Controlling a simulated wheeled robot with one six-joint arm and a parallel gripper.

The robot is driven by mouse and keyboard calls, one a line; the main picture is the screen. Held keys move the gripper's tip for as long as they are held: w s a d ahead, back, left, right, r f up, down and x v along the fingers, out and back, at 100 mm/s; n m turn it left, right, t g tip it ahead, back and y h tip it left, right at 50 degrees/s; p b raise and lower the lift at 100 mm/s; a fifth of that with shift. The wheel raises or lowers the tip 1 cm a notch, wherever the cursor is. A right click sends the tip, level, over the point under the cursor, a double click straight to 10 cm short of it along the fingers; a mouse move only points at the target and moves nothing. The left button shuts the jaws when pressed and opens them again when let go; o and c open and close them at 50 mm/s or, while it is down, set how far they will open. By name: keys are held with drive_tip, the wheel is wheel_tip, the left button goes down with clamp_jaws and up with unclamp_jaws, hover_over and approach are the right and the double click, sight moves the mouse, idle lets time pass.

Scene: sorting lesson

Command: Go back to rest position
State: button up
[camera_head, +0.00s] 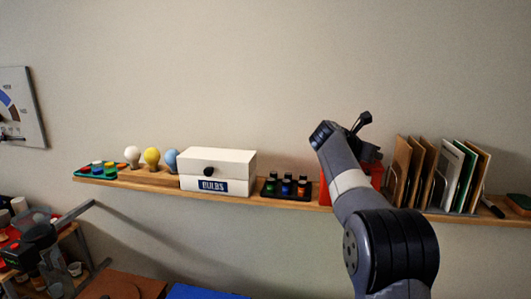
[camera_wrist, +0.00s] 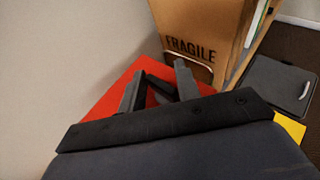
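My gripper (camera_wrist: 160,70) shows in the wrist view with its two dark fingers apart, above a red surface (camera_wrist: 98,107). I see nothing clearly held between them; dark shapes by the fingers may be shadows. In the head view my arm rises at the right in front of the shelf (camera_head: 340,209), and its end is near a red object (camera_head: 324,191) partly hidden behind it. A cardboard piece marked FRAGILE (camera_wrist: 195,25) stands just beyond the fingers in the wrist view.
The shelf bears bulbs (camera_head: 152,157), a white BULBS box (camera_head: 225,163), small dark bottles (camera_head: 287,186) and upright folders (camera_head: 402,165). A cluttered stand (camera_head: 72,245) is at lower left. A grey case (camera_wrist: 275,85) lies below in the wrist view.

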drive_tip(key=shift+r+m+g+h+p, duration=0.1)
drive_tip(key=shift+m+g+h+p, duration=0.7)
drive_tip(key=shift+m+g, duration=0.55)
